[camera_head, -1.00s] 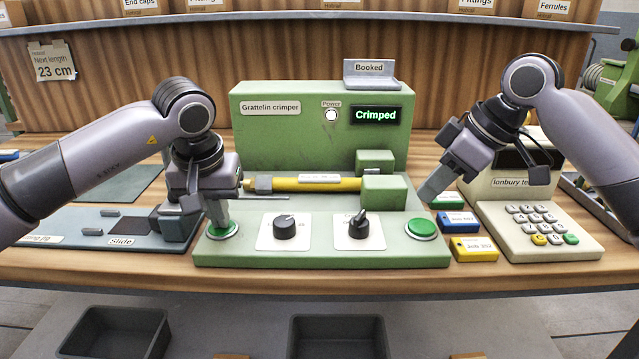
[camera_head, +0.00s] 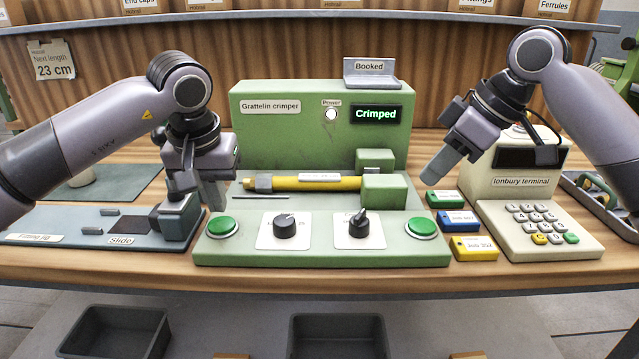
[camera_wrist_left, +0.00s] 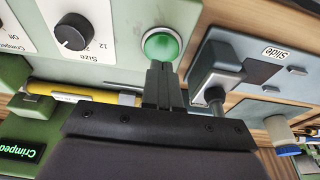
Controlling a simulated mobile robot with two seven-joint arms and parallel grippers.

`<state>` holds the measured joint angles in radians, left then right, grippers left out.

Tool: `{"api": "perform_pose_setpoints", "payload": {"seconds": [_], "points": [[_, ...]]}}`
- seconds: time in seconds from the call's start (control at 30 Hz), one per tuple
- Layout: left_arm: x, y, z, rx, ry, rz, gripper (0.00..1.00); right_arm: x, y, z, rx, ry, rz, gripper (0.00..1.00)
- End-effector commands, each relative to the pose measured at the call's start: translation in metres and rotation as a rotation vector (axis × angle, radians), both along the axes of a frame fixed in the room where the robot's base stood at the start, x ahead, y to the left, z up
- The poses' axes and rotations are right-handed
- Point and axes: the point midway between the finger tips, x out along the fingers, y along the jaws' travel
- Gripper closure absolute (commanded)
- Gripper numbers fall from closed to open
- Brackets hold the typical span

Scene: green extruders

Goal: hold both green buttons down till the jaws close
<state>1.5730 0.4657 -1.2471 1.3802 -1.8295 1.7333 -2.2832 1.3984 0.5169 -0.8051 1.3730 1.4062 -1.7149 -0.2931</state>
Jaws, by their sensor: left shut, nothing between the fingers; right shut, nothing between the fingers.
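The green crimper (camera_head: 290,135) stands in the middle of the bench, and its display (camera_head: 376,114) reads "Crimped". The left green button (camera_head: 222,226) and the right green button (camera_head: 422,228) sit at the front corners of its base, both uncovered. A yellow tube (camera_head: 310,183) lies across the base, its right end at the green jaw blocks (camera_head: 384,190). My left gripper (camera_head: 215,207) is shut and empty, above and behind the left button; the left wrist view shows its fingertips (camera_wrist_left: 160,68) near that button (camera_wrist_left: 162,45). My right gripper (camera_head: 430,178) is shut and empty, raised behind the right button.
A slide fixture (camera_head: 80,228) lies at left. Coloured job boxes (camera_head: 474,248) and the terminal (camera_head: 530,185) stand at right. Two dials (camera_head: 285,226) (camera_head: 360,224) sit between the buttons. Dark bins (camera_head: 117,330) (camera_head: 338,338) are below the bench front.

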Motion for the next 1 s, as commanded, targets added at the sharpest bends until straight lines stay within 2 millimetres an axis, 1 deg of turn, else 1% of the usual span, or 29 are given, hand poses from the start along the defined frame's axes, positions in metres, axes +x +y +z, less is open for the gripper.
{"api": "perform_pose_setpoints", "payload": {"seconds": [0.03, 0.3, 0.5, 1.0], "points": [[0.0, 0.0, 0.007, 0.0, -0.003, 0.0, 1.0, 0.0, 0.0, 0.0, 0.0, 0.0, 0.0, 1.0], [0.001, 0.0, 0.035, -0.001, -0.004, 0.0, 1.0, 0.0, 0.0, 0.0, 0.0, 0.0, 0.0, 1.0], [0.0, 0.0, 0.05, -0.002, -0.004, 0.0, 1.0, 0.0, 0.0, 0.0, 0.0, 0.0, 0.0, 1.0], [0.0, 0.0, 0.051, -0.002, -0.003, -0.001, 1.0, 0.0, 0.0, 0.0, 0.0, 0.0, -0.001, 1.0]]}}
